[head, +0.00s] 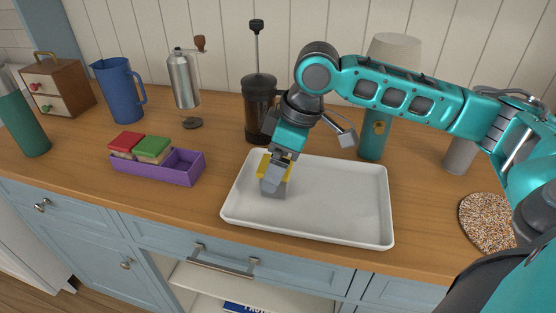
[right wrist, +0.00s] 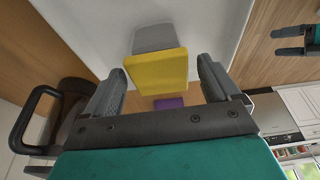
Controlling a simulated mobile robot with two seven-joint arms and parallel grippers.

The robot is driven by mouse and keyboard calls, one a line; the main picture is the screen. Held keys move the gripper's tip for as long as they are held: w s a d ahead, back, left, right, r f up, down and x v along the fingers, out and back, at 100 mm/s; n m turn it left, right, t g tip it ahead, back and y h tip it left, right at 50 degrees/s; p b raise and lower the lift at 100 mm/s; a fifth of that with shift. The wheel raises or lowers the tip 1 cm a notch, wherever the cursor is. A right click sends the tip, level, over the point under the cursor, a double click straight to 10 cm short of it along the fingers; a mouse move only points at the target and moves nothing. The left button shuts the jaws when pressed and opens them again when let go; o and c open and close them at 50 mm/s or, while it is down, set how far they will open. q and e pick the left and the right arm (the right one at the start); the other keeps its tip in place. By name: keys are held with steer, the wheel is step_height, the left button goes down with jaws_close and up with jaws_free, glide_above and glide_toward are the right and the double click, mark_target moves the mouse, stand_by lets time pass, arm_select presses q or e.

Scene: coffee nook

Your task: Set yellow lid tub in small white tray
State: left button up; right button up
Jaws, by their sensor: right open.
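The tub with the yellow lid (head: 264,167) is at the left end of the white tray (head: 340,205) and looks upright, its grey body resting on the tray floor. It also shows in the right wrist view, with its yellow lid (right wrist: 157,72) towards the camera. My right gripper (head: 275,178) points down over the tub and partly hides it. In the right wrist view its two open fingers (right wrist: 160,85) are on either side of the lid, with gaps showing. My left gripper (right wrist: 275,41) shows only at the upper right of the right wrist view, its two fingers apart and empty.
A purple box (head: 180,167) with red-lidded and green-lidded tubs stands left of the tray. A French press (head: 258,105) stands close behind my right gripper. A teal bottle (head: 374,135) is behind the tray, and a speckled round mat (head: 485,222) lies right. The tray's right part is empty.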

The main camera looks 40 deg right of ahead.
steer(key=p+v, duration=0.2)
steer(key=v, duration=1)
steer(key=shift+r, duration=0.15)
